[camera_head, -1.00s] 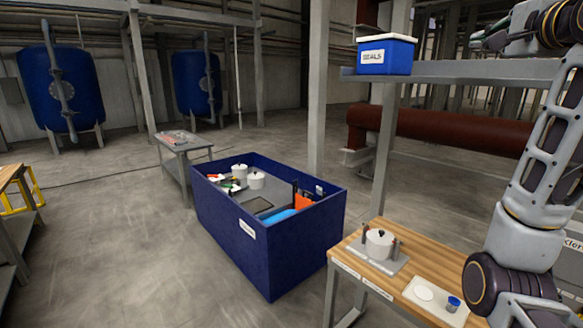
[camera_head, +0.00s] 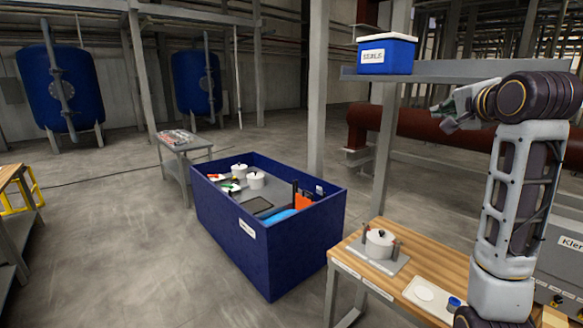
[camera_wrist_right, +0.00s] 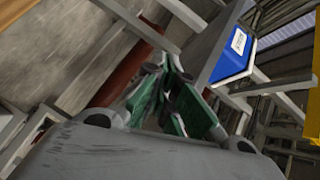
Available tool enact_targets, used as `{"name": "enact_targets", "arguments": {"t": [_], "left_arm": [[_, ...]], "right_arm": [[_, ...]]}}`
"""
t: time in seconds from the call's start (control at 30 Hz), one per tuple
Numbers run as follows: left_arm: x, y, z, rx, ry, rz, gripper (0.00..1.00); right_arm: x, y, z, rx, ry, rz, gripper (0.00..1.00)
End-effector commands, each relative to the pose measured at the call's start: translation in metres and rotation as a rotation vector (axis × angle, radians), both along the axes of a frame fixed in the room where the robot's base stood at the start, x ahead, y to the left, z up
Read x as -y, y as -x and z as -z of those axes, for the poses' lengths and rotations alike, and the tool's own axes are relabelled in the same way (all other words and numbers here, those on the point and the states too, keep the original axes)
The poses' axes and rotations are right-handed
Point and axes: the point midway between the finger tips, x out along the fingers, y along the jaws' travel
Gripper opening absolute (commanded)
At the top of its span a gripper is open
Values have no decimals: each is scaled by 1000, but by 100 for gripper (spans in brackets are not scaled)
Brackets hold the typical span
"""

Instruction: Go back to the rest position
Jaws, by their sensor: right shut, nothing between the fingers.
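My right arm rises at the right of the head view, bent at the elbow with its forearm toward the left. My right gripper (camera_head: 447,110) is raised over the wooden workbench (camera_head: 402,271), in front of the dark red pipe. In the right wrist view its green fingers (camera_wrist_right: 170,85) are together, with nothing held. My left gripper is not in view.
A blue box with a white lid (camera_head: 386,54) stands on a grey shelf (camera_head: 480,70) close to my right gripper. A large blue crate (camera_head: 233,236) holds white pots and tools. On the workbench are a white pot (camera_head: 380,243) on a plate and a white tray (camera_head: 422,304).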

Motion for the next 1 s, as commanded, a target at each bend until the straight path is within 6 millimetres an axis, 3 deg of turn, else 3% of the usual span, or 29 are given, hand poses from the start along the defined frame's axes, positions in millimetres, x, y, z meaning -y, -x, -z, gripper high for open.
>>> {"name": "enact_targets", "arguments": {"t": [0.03,0.5,1.0], "left_arm": [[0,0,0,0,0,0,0],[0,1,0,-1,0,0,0],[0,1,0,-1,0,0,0]], "right_arm": [[-3,-3,16,-23,24,-7,0],[-28,-14,147,-213,257,-86,0],[-53,6,280,-402,484,-216,0]]}}
